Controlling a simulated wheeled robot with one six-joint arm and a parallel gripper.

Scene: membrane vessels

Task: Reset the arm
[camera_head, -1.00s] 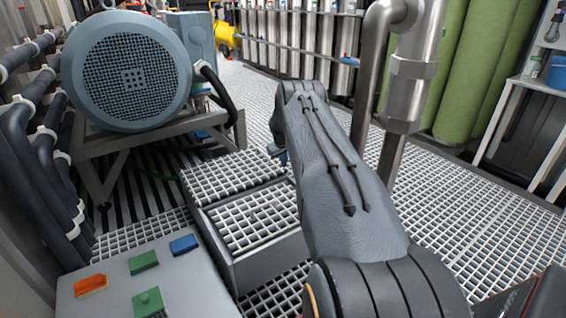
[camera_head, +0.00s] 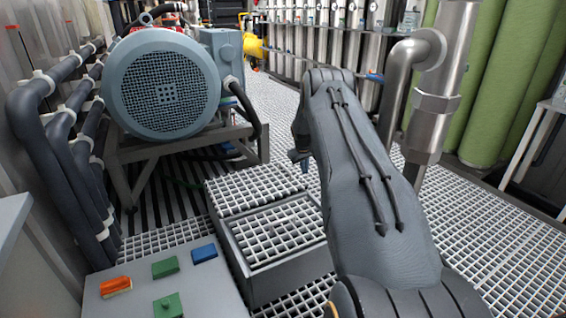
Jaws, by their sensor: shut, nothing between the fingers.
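My grey arm (camera_head: 365,190) rises from the lower right and reaches forward to a bent joint near the middle of the head view. My gripper (camera_head: 302,160) hangs down at the left of that joint, small and partly hidden by the arm. It is shut, with nothing seen in it. It is above the floor grating, by the far right corner of a low grated step, apart from it as far as I can tell.
A large blue-grey motor (camera_head: 165,85) stands on a metal frame at the left. A steel pipe (camera_head: 432,100) stands close right of my arm. Open grating (camera_head: 500,245) lies right.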

